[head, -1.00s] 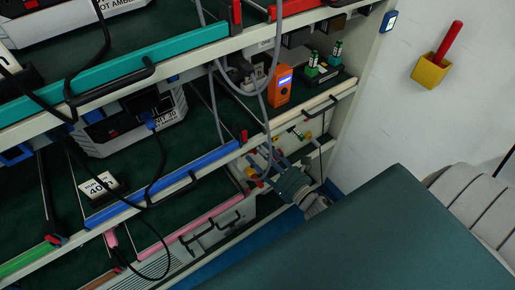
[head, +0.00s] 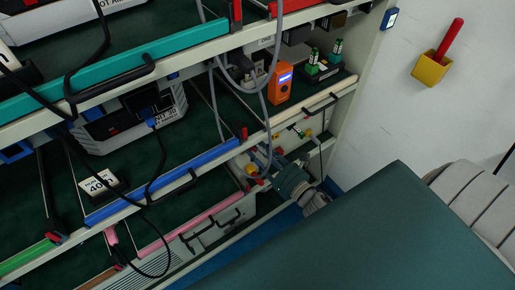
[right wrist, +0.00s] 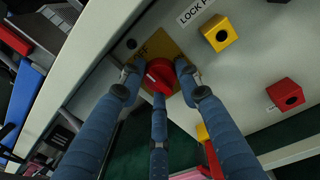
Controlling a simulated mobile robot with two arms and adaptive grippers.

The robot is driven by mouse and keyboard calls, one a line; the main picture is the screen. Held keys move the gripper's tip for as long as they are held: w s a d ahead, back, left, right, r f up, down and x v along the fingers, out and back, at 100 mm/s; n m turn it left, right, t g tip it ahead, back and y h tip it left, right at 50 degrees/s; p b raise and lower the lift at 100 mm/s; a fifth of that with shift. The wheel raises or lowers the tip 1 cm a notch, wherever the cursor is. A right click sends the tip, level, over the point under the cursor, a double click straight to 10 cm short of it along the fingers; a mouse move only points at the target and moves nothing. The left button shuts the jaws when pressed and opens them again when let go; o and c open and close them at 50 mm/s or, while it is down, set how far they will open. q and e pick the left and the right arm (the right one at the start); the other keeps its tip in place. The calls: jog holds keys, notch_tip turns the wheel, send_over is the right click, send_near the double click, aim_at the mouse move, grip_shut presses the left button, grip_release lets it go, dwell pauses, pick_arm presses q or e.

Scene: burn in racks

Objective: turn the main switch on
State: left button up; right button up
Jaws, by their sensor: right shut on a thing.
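The main switch is a red rotary knob (right wrist: 160,74) on a yellow plate (right wrist: 158,44) in the right wrist view. The plate is fixed to a pale panel, and part of the word OFF shows beside the knob. My right gripper (right wrist: 158,78) has its blue fingers closed around the knob, with fingertips on both sides and one below it. In the head view my right gripper (head: 264,180) reaches in at the lower right end of the rack. There the fingers largely hide the knob. My left gripper is not in view.
A yellow block (right wrist: 219,33) and a red block (right wrist: 285,94), each with a dark hole, sit on the panel near the fingers. Grey cables (head: 264,115) hang in front of the rack shelves. An orange device (head: 280,84) stands on the shelf above.

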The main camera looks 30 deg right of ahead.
jog(key=shift+w+d+r+m, duration=0.1)
jog(key=shift+r+m, duration=0.1)
jog(key=shift+m, duration=0.3)
jog(key=shift+d+r+m+t+b, duration=0.15)
jog(key=shift+m+b, duration=0.4)
jog(key=shift+m, duration=0.9)
jog(key=shift+f+m+t+b, duration=0.15)
jog(key=shift+m+b, duration=0.4)
jog(key=shift+m, duration=0.9)
jog(key=shift+w+r, duration=0.1)
jog(key=shift+r, duration=0.05)
jog(key=o, duration=1.2)
jog(key=shift+c, duration=0.2)
jog(key=s+d+f, duration=0.1)
jog(key=s, duration=1.1)
jog(key=shift+d, duration=0.3)
